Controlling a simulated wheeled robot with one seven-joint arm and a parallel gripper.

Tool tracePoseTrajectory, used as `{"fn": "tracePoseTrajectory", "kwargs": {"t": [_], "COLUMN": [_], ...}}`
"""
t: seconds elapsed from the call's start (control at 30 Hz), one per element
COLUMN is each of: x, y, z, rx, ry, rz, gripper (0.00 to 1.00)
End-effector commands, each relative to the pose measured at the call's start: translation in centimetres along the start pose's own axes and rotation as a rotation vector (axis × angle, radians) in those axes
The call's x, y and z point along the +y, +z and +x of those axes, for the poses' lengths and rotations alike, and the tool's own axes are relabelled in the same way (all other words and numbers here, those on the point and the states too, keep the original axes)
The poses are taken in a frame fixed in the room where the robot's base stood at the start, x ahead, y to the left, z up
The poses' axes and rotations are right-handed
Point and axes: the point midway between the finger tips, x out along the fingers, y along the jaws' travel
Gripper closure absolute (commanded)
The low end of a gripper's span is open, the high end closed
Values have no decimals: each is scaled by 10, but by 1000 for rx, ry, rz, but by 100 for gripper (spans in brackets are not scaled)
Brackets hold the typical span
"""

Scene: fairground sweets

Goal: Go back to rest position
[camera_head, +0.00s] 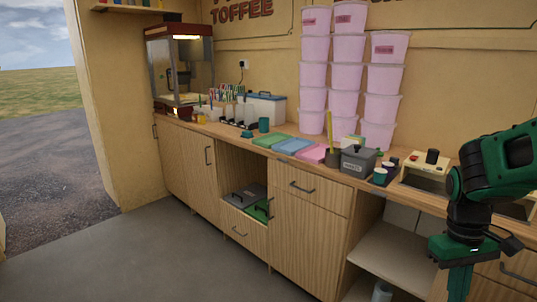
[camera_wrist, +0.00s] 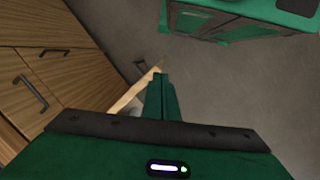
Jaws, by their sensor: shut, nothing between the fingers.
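My gripper (camera_head: 458,284) hangs fingers-down at the right of the head view, in front of the counter and its lower shelf. In the wrist view my gripper (camera_wrist: 161,80) has its two green fingers together with nothing between them. The fingers point at the floor, beside the wooden cabinet fronts. The fingertips run to the bottom edge of the head view.
An open shelf (camera_head: 385,259) lies left of my gripper. The grey floor (camera_head: 150,255) is clear.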

Motion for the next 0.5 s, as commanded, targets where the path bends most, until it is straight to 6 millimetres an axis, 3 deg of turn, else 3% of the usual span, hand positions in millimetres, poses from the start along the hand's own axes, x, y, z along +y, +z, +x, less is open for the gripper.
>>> {"fn": "tracePoseTrajectory", "kwargs": {"t": [0.3, 0.5], "x": [13, 9], "y": [81, 109], "z": [-18, -19], "rx": [94, 121], "ry": [-95, -138], "rz": [405, 552], "gripper": [100, 100]}}
